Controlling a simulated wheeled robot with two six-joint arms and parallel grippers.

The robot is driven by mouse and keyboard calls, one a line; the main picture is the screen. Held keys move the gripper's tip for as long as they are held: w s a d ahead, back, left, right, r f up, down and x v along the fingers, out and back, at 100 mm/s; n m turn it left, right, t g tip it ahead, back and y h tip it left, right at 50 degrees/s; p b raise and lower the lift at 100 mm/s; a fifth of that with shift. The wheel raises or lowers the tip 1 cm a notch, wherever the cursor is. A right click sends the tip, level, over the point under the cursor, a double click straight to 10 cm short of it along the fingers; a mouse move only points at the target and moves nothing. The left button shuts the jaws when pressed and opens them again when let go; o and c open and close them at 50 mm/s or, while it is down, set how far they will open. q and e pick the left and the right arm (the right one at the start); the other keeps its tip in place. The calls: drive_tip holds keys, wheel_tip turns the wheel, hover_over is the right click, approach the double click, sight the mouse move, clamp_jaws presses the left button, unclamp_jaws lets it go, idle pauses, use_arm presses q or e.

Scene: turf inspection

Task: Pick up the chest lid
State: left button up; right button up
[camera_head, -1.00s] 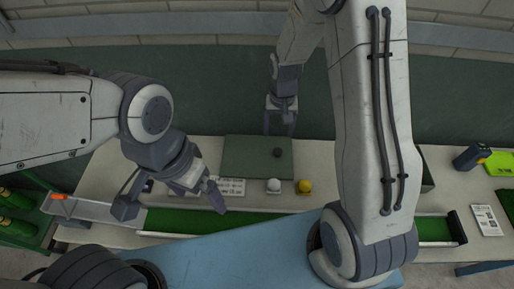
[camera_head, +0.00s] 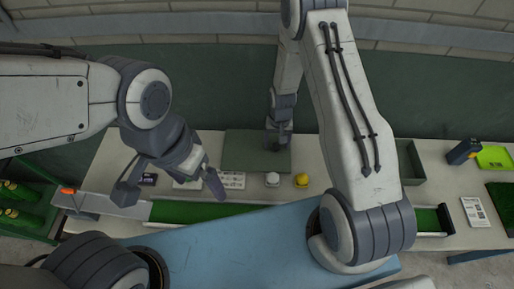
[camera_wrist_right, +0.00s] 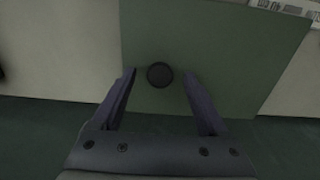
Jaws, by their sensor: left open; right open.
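The chest lid (camera_head: 250,158) is a flat dark green panel lying at the back of the table. In the right wrist view the lid (camera_wrist_right: 215,40) fills the middle, with a round black knob (camera_wrist_right: 160,74) on it. My right gripper (camera_wrist_right: 160,85) is open, with its two fingers on either side of the knob and apart from it. In the head view my right gripper (camera_head: 280,143) is over the lid and hides its knob. My left gripper (camera_head: 170,194) is open and empty over the front left of the table.
A white ball (camera_head: 272,180) and a yellow ball (camera_head: 301,180) sit in front of the lid. A green turf strip (camera_head: 185,211) runs along the front. An open grey-green box (camera_head: 410,165) stands to the right.

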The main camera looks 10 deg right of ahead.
drive_tip(key=shift+f, duration=0.2)
clamp_jaws()
idle(1.3)
